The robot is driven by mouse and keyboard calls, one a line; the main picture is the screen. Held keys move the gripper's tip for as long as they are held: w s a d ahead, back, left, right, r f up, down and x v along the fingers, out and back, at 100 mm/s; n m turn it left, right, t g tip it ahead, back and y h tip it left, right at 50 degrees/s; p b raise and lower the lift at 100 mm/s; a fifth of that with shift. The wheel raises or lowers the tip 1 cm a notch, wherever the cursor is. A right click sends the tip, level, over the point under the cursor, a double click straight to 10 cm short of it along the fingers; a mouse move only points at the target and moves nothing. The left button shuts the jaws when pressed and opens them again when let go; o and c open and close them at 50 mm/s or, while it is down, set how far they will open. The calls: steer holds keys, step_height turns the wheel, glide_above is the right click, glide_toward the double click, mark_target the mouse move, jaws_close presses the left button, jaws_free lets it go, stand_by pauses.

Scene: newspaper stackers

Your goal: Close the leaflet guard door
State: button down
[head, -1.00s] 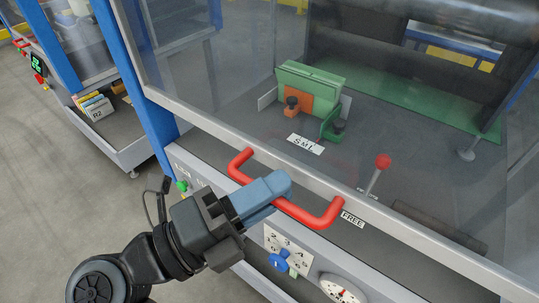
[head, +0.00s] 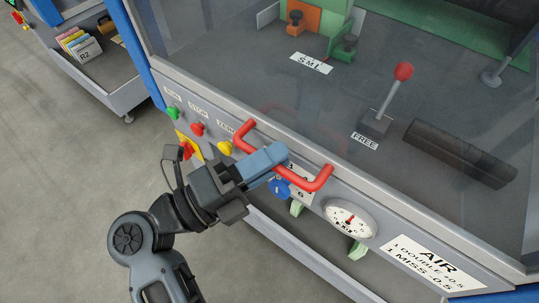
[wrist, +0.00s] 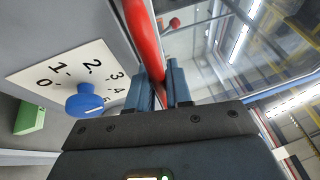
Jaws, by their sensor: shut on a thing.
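The leaflet guard door is a large clear panel in a grey frame (head: 400,205). Its lower frame bar runs along the top of the machine's front panel; I cannot tell whether a small gap remains. A red bar handle (head: 320,180) is fixed to this bar. My gripper (head: 279,155) is shut on the middle of the handle, and its fingers hide part of it. In the wrist view the blue-grey fingers (wrist: 165,86) stand on either side of the red handle (wrist: 145,42).
Below the handle are a blue dial knob (head: 279,188), a round gauge (head: 350,219) and coloured buttons (head: 197,129). Behind the clear panel are a red-knobbed lever (head: 403,72) and a dark roller (head: 460,153). Open floor lies at left, with a cart (head: 110,85) behind.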

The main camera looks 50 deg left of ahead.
steer(key=shift+f, duration=0.45)
steer(key=c, duration=1.4)
jaws_free()
steer(key=shift+o, duration=1.4)
steer(key=shift+r, duration=0.15)
steer(key=v, duration=0.7)
steer(key=shift+s, duration=0.4)
